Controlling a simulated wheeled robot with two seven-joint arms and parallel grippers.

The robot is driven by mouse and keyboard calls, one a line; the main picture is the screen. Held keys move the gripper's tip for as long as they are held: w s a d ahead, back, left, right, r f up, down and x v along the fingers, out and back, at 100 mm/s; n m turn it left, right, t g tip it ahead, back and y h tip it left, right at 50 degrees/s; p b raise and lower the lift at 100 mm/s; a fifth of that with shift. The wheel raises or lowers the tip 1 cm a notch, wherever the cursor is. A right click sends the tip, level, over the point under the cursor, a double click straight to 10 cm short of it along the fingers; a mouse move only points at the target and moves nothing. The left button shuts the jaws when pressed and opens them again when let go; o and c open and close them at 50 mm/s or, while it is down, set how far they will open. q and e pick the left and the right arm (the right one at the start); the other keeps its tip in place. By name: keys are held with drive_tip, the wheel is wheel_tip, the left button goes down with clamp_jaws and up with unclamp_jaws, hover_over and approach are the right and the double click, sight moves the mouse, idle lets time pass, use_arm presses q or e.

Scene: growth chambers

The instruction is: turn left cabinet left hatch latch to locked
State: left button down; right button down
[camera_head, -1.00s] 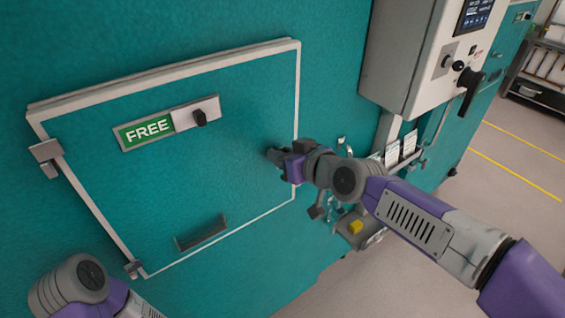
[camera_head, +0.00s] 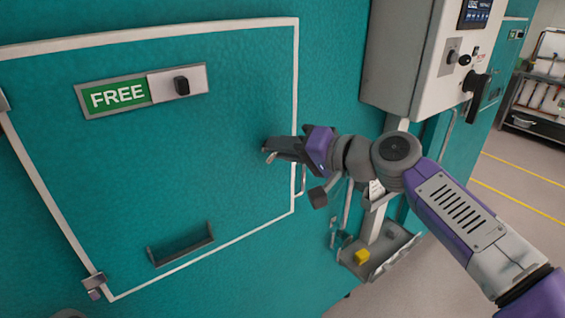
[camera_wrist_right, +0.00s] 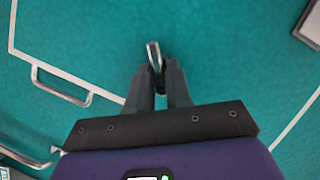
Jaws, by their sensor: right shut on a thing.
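The hatch (camera_head: 230,120) is a teal panel with a white border, closed flat in the cabinet's front in the head view. Its sign (camera_head: 118,95) reads FREE in white on green, with a small black knob (camera_head: 181,86) beside it. My right gripper (camera_head: 267,152) is at the hatch's right side. In the right wrist view its fingers (camera_wrist_right: 156,72) are shut on a small metal latch lever (camera_wrist_right: 153,50), which stands out between the fingertips. The fingers mostly hide the lever in the head view. My left gripper is out of view.
A grey control box (camera_head: 415,60) juts out at upper right. Below it is a metal tray (camera_head: 385,262) with a yellow block (camera_head: 362,257). Floor at right is open.

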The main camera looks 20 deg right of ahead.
drive_tip(key=shift+d+f+m+t+y+b, duration=0.15)
drive_tip(key=shift+m+y+b, duration=0.25)
drive_tip(key=shift+m+b, duration=0.55)
drive_tip(key=shift+a+f+m+t+y+b, duration=0.15)
drive_tip(key=shift+m+y+b, duration=0.25)
drive_tip(key=shift+m+b, duration=0.6)
drive_tip(key=shift+d+f+m+t+y+b, duration=0.1)
drive_tip(key=shift+f+m+t+y+b, duration=0.25)
drive_tip(key=shift+m+b, duration=0.6)
drive_tip(key=shift+r, duration=0.15)
drive_tip(key=c, duration=1.1)
unclamp_jaws()
drive_tip(key=shift+w, duration=0.1)
drive_tip(key=shift+r, duration=0.1)
drive_tip(key=v, duration=0.7)
drive_tip(key=shift+s+d, duration=0.2)
drive_tip(key=shift+s, duration=0.05)
